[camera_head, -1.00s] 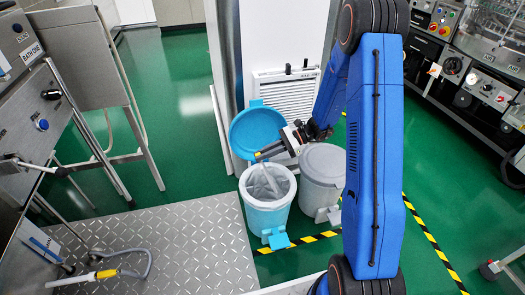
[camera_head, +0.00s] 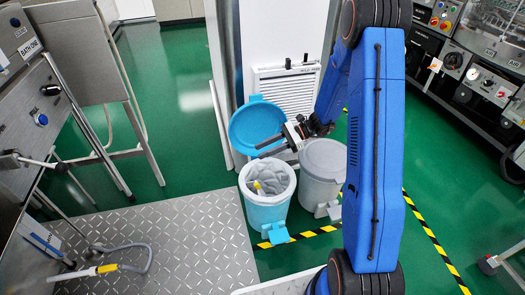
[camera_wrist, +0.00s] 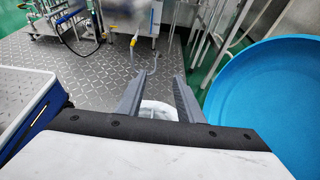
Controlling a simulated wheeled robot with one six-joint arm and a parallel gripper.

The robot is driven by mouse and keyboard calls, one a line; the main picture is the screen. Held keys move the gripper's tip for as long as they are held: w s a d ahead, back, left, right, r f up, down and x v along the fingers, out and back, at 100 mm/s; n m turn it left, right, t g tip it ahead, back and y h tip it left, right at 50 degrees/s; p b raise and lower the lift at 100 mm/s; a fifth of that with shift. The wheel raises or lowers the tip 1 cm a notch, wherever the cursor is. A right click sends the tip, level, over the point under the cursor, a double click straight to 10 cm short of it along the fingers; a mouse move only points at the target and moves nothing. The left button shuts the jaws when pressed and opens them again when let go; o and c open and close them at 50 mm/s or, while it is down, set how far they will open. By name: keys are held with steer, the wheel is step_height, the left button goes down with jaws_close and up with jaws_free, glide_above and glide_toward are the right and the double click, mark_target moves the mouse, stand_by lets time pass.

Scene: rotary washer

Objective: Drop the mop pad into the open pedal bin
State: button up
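The open pedal bin (camera_head: 266,212) is light blue with a white liner, and its blue lid (camera_head: 256,122) is tipped back. The mop pad (camera_head: 257,187) shows inside the bin mouth as a small yellow and greyish piece; how deep it sits cannot be told. My gripper (camera_head: 261,150) is above the bin mouth, in front of the lid. Its fingers are apart with nothing between them. In the wrist view my gripper (camera_wrist: 156,74) shows two spread grey fingers, with the white liner (camera_wrist: 158,110) below and the blue lid (camera_wrist: 270,105) at the right.
A grey closed bin (camera_head: 323,170) stands right beside the open one. A white louvred panel (camera_head: 285,90) is behind. A metal tread plate (camera_head: 180,245) lies at the front left, with a yellow-handled hose (camera_head: 105,268).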

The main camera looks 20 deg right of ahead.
steer(key=v, duration=1.6)
steer(key=shift+d, duration=0.25)
